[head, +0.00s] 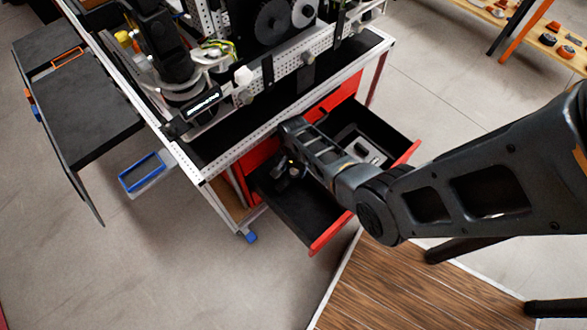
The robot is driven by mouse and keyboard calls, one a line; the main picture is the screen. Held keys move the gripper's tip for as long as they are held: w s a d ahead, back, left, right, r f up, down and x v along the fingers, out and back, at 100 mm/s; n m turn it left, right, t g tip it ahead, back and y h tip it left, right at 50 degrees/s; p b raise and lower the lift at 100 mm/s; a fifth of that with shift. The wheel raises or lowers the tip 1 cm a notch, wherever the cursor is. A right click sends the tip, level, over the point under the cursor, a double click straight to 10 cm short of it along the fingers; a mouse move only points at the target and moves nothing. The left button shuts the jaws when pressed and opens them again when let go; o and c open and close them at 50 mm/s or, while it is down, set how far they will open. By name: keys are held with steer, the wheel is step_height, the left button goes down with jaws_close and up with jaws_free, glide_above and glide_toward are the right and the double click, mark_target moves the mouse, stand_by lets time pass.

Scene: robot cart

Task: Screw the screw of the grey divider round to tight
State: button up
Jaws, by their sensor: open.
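The red-fronted drawer (330,232) of the cart stands pulled out, with a black inside. My arm comes in from the right and crosses over the drawer. My gripper (291,172) hangs low over the left part of the drawer; it is open, small and dark here, and I see nothing held in it. A grey piece (369,150) lies in the right part of the drawer, right of my arm; I cannot tell whether it is the grey divider. The screw cannot be made out. My arm hides the middle of the drawer.
The cart's pale perforated frame (262,131) runs close behind the drawer and carries machinery. A blue-rimmed tray (142,174) and a dark side shelf (75,110) stick out on the left. Shelves with small parts (550,40) stand at the top right.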

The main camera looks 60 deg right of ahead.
mark_target(294, 172)
step_height(294, 172, up, 7)
steer(key=shift+f+p, duration=0.2)
steer(key=shift+p, duration=0.7)
